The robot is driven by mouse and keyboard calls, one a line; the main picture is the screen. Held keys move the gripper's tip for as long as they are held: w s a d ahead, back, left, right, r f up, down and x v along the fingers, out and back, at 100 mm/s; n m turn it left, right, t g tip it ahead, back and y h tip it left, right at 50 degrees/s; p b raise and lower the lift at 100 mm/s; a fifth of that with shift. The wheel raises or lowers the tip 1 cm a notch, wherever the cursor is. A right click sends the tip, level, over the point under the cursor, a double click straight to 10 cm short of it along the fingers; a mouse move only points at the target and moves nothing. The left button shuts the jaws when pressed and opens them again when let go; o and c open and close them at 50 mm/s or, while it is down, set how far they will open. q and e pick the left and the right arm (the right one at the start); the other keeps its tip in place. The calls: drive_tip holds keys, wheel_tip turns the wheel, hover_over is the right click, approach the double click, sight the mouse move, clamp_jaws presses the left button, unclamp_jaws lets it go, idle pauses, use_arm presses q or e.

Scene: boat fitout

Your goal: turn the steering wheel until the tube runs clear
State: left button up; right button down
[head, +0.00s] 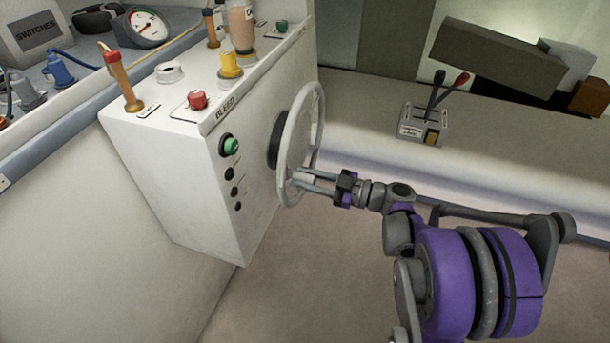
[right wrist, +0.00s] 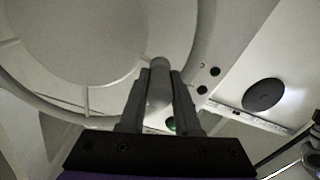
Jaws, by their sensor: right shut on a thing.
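The steering wheel (head: 318,110) is pale grey and stands upright on the right face of a white console (head: 160,150). My right gripper (head: 298,181) is shut on the lower part of its rim. In the right wrist view, the fingers (right wrist: 158,95) close around a light grey rounded piece of the wheel, and the wheel's curved rim (right wrist: 45,108) passes behind. An upright tube (head: 241,28) with pinkish, cloudy contents stands at the back of the console top, its label only partly readable. My left gripper is not in view.
The console top carries a red knob (head: 197,99) by a BLEED label, a yellow fitting (head: 230,65) and an orange-brown upright handle (head: 122,80). A gauge (head: 146,28) stands behind left. A lever box (head: 425,122) sits on the right ledge. Floor below the wheel is clear.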

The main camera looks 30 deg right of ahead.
drive_tip(key=shift+w+d+f+n+b, duration=0.1)
drive_tip(key=shift+f+n+b, duration=0.3)
drive_tip(key=shift+f+n, duration=0.65)
drive_tip(key=shift+w+d+f+n+b, duration=0.1)
drive_tip(key=shift+f+n+b, duration=0.35)
drive_tip(key=shift+f, duration=1.05)
drive_tip(key=c, duration=0.6)
unclamp_jaws()
drive_tip(key=p+v, duration=0.1)
drive_tip(key=v, duration=1)
